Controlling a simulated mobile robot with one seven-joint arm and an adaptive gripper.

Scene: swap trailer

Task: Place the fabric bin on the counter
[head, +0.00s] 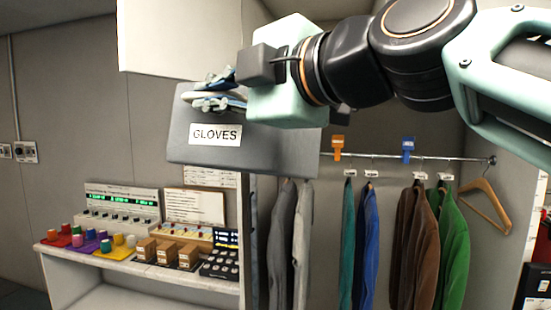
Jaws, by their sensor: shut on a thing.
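The fabric bin (270,150) is dark grey with a white GLOVES label. It hangs in the air at the upper middle of the head view, slightly tilted. My gripper (215,92) is at the bin's upper left edge and shut on it; the exact contact of the fingertips is hard to make out. The inside of the bin is hidden. The counter (130,266) is a pale surface at the lower left, below and to the left of the bin, and the two are apart.
The counter holds coloured spools (104,246), small brown boxes (165,252), a black button panel (220,264) and upright display panels (122,204). A white cabinet (180,40) hangs above. Jackets (455,240) hang from a rail (450,158) at the right.

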